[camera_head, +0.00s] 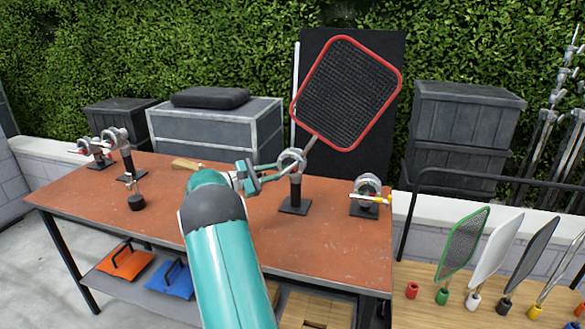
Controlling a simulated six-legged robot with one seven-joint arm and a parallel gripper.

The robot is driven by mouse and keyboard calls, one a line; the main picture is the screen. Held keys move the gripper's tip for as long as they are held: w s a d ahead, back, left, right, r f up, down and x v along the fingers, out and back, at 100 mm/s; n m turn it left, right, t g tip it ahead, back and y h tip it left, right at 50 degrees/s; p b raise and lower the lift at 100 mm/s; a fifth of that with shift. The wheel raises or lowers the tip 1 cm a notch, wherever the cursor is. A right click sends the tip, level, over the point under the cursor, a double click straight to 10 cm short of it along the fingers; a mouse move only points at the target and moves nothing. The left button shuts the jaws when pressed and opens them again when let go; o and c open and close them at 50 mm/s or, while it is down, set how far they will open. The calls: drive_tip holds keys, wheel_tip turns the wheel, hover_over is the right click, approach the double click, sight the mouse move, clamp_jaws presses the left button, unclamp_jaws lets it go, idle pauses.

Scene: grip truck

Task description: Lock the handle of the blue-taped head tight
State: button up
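A grey grip head (291,161) stands upright on a black base near the middle of the red-brown bench. A rod from it carries a tilted red-framed mesh panel (348,93). No blue tape is clear at this size, so I cannot tell for sure that this is the blue-taped head. My gripper (251,176) is just left of this head, close to a thin handle-like part on its left side. Contact and the finger gap are too small to make out. My teal arm covers the bench in front.
Other heads stand on the bench: one with yellow (368,191) at right, a dark-stemmed one (118,143) and a red-marked one (98,150) at left. A small black-based item (137,200) stands front left. A wooden rack (470,312) holds several panels at right.

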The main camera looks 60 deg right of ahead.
sight(290, 167)
drive_tip(key=x, duration=0.8)
clamp_jaws()
